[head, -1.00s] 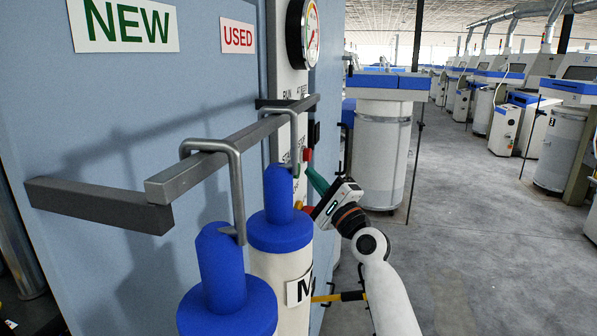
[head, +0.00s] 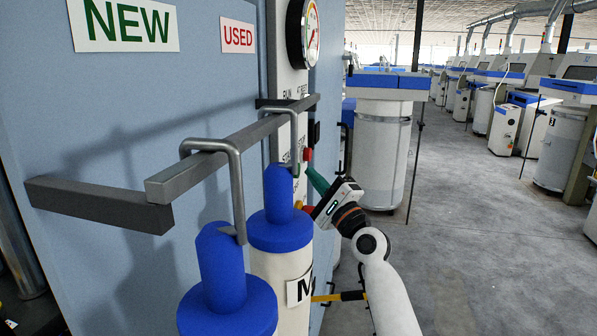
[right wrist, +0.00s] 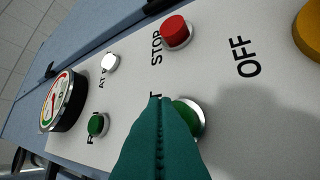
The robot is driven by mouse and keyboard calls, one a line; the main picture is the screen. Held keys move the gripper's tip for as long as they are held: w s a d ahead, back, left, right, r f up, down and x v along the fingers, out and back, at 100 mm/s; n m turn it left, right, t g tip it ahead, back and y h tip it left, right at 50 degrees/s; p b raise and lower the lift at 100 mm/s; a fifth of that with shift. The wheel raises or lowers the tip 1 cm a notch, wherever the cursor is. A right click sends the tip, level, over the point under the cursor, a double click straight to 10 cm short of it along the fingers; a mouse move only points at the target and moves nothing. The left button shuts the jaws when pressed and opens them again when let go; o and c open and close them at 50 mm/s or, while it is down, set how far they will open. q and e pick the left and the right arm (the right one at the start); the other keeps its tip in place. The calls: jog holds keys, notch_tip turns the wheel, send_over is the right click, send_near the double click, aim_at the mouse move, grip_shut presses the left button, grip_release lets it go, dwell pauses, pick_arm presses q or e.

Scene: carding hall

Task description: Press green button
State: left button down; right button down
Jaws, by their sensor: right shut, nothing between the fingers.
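The green button (right wrist: 190,116) sits in a metal ring on the pale panel, beside a label mostly covered by my fingers, of which only a final "T" shows. My right gripper (right wrist: 160,103) is shut and empty, its teal fingers covering part of the button's left side. I cannot tell whether the fingertips touch it. In the head view the right gripper (head: 316,180) is at the panel's edge, and the green button is hidden there. A smaller green light or button (right wrist: 97,125) sits by a partly hidden label. My left gripper is not in view.
The panel also bears a red STOP button (right wrist: 176,30), a white light (right wrist: 110,62), a yellow knob (right wrist: 309,30) by "OFF" and a gauge (right wrist: 63,101). Blue-topped cylinders (head: 281,234) and a metal rail (head: 225,147) stand left of my right arm. The floor at right (head: 470,240) is clear.

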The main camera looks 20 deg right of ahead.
jog(key=shift+a, duration=0.1)
dwell(0.7)
jog(key=shift+w+a, duration=0.25)
jog(key=shift+a, duration=0.05)
jog(key=shift+w+a, duration=0.35)
jog(key=shift+a, duration=0.05)
dwell(0.9)
dwell(0.4)
jog(key=shift+s+d, duration=0.6)
jog(key=shift+d, duration=0.1)
jog(key=s+d, duration=0.1)
jog(key=d, duration=0.1)
jog(key=s+d, duration=0.2)
dwell(0.4)
dwell(0.6)
